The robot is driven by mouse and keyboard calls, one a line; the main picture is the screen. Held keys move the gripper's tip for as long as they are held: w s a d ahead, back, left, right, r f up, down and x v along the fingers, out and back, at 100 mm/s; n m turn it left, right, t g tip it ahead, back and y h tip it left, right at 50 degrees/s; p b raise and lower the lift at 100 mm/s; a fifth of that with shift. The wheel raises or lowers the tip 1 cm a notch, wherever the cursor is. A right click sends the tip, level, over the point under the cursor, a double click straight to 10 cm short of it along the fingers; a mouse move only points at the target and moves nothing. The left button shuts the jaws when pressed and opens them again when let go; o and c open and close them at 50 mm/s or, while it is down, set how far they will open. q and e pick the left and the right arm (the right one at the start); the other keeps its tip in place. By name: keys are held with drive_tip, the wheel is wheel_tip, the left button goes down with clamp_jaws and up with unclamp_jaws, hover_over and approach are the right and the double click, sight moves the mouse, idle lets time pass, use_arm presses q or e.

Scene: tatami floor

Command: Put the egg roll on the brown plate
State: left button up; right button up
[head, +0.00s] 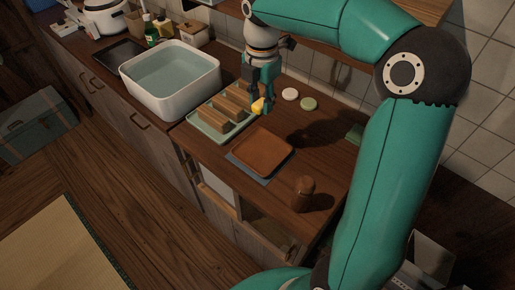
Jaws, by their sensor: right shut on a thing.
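The egg roll (257,105) is a small yellow piece held between the fingertips of my right gripper (262,100). The gripper points down and is shut on it, above the counter at the right edge of the pale green tray. The brown plate (263,152) is a square dish lying on a blue-grey mat, nearer the front of the counter than the gripper. The plate looks empty. Fingers partly hide the egg roll. My left gripper is not in view.
A pale green tray (201,125) with wooden blocks stands left of the plate. A white water-filled basin (135,89) is farther left. A brown cylinder (303,193) stands right of the plate. Two small round dishes (308,104) lie near the wall.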

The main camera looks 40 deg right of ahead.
sight(260, 151)
wheel_tip(260, 151, down, 17)
drive_tip(key=shift+r+b, duration=0.15)
drive_tip(key=shift+b, duration=0.15)
drive_tip(key=o, duration=1)
wheel_tip(260, 151, up, 12)
idle(0.6)
drive_tip(key=shift+a, duration=0.1)
